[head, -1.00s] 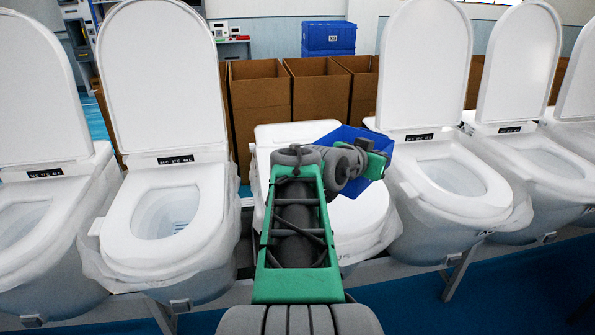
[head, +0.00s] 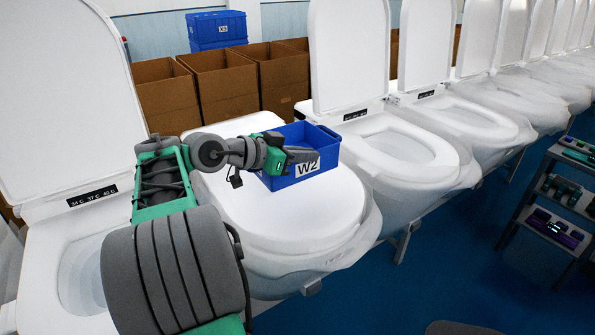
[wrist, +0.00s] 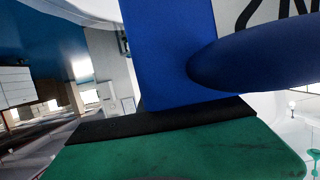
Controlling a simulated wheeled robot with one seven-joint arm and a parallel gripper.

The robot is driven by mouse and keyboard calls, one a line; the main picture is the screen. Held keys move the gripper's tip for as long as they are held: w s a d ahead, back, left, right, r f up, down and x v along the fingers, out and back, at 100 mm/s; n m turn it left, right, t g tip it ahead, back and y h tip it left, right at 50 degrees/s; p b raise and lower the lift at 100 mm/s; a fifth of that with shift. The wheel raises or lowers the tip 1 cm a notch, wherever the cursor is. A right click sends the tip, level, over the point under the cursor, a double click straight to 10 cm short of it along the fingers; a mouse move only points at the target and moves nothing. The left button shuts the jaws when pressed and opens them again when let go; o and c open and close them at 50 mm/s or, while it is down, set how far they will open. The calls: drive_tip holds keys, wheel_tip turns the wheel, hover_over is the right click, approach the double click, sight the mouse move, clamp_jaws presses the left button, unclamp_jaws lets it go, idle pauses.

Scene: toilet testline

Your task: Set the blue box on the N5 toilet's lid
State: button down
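The blue box (head: 325,147), with a white W2 label on its side, is over the closed white lid (head: 282,200) of the middle toilet. It looks about level. I cannot tell whether its bottom touches the lid. No N5 mark is readable on this toilet. My gripper (head: 297,156) reaches in from the left and is shut on the box's wall. The wrist view shows the box (wrist: 170,50) very close, against a black pad on a green finger (wrist: 160,150). The other finger is not clear there.
Toilets with raised lids stand on both sides, one raised lid (head: 349,50) close on the right. Cardboard boxes (head: 226,80) and a stacked blue crate (head: 217,28) are behind. A shelf rack (head: 560,190) stands at the right. Blue floor is open in front.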

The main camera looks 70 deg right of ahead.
drive_tip(key=d+f, duration=0.1)
drive_tip(key=w+d+f, duration=0.1)
drive_tip(key=f, duration=0.1)
drive_tip(key=d+f+p, duration=0.1)
drive_tip(key=f, duration=0.1)
drive_tip(key=shift+w+d+f, duration=0.1)
drive_tip(key=shift+w+d, duration=0.3)
drive_tip(key=shift+f, duration=1.8)
drive_tip(key=c, duration=1.6)
unclamp_jaws()
